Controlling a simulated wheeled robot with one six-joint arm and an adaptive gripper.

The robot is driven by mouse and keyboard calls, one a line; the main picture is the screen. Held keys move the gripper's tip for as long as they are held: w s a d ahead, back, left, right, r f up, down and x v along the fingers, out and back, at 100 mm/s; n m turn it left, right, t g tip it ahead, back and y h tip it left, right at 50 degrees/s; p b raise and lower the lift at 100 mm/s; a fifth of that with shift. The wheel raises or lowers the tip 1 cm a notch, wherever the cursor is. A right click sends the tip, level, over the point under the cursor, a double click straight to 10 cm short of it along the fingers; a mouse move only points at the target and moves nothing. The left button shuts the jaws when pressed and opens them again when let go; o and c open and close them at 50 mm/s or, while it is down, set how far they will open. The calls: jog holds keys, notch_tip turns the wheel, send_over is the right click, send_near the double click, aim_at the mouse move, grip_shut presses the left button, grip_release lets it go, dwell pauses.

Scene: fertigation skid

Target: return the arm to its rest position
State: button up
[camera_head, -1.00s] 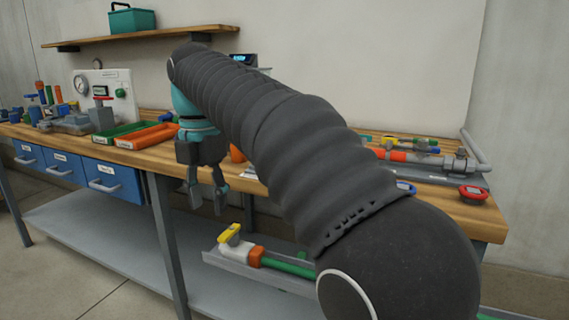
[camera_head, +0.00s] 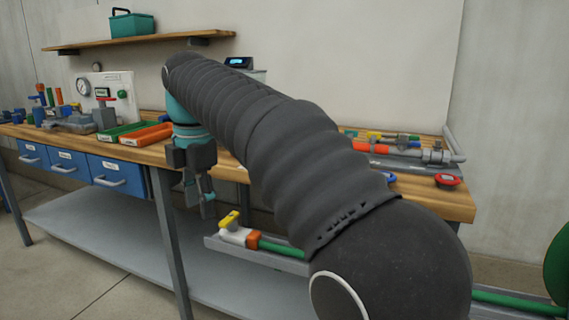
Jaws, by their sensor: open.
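My arm (camera_head: 290,150) stretches from the lower right to the upper left and covers the middle of the bench. My gripper (camera_head: 199,200) hangs at its far end, pointing down in front of the bench's front edge. Its fingers are apart and nothing shows between them. It is clear of the bench top and above the level of the lower shelf.
The wooden bench (camera_head: 455,200) carries a green tray (camera_head: 119,132), an orange tray (camera_head: 146,136), a red round part (camera_head: 448,180) and pipe pieces. Blue drawers (camera_head: 117,176) hang below. A yellow-handled valve with green pipe (camera_head: 275,247) sits over the lower shelf (camera_head: 110,220).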

jog(key=s+d+f+m+t, duration=0.1)
jog(key=s+d+f+m, duration=0.1)
jog(key=d+f+m, duration=0.7)
jog(key=s+d+f+m+t, duration=0.2)
jog(key=s+d+f+m, duration=0.2)
jog(key=s+d+m, duration=0.4)
jog(key=s+d+f+m+t, duration=0.2)
jog(key=s+d+f+m, duration=0.2)
jog(key=s+d+m, duration=0.5)
jog(key=d+m, duration=0.1)
jog(key=d, duration=0.4)
jog(key=shift+s+d+f, duration=0.3)
